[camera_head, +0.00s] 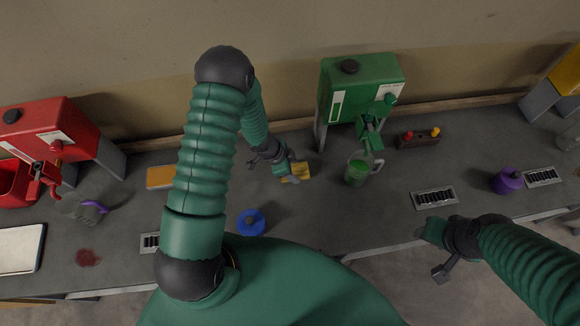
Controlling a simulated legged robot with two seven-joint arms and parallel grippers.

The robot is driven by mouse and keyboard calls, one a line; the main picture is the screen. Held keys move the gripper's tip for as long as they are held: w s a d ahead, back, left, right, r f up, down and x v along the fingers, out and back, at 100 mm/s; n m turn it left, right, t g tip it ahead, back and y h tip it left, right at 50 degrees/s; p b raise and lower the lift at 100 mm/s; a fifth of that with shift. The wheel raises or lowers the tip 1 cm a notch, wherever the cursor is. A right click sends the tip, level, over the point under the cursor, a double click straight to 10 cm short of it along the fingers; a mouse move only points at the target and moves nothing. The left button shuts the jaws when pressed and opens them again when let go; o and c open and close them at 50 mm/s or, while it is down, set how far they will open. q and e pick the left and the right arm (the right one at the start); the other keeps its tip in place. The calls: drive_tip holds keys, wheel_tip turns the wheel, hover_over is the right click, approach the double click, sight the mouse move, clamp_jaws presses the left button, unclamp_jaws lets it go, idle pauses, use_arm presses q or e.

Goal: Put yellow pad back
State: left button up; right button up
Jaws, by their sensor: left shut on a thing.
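The yellow pad (297,172) is a small yellow block near the middle of the table. My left gripper (287,173) is shut on it, with my green arm reaching over from the left. I cannot tell whether the pad touches the table. A flat orange-yellow item (160,177) lies left of my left arm, partly hidden by it. My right gripper (436,252) is open and empty by the table's front edge, on the right.
A red drum (48,132) is at left. A blue can (250,222), purple can (507,180) and drain grate (434,198) are on the table (335,215). A red stain (88,257) marks the left.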

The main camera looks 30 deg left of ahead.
use_arm(q)
drive_tip(key=shift+w+a+f, duration=0.1)
drive_tip(key=shift+a+f, duration=0.1)
drive_tip(key=shift+a, duration=0.35)
drive_tip(key=shift+a+f, duration=0.15)
drive_tip(key=shift+a, duration=0.4)
drive_tip(key=f, duration=0.2)
drive_tip(key=shift+d+f, duration=0.2)
drive_tip(key=shift+f, duration=0.2)
drive_tip(key=shift+w+d+f, duration=0.15)
drive_tip(key=shift+f, duration=0.05)
drive_tip(key=shift+d+r, duration=0.1)
drive_tip(key=shift+d, duration=0.15)
drive_tip(key=o, duration=0.9)
drive_tip(key=shift+o, duration=1.3)
drive_tip(key=shift+a, duration=0.4)
use_arm(e)
drive_tip(key=shift+a+r, duration=0.25)
drive_tip(key=shift+r, duration=0.25)
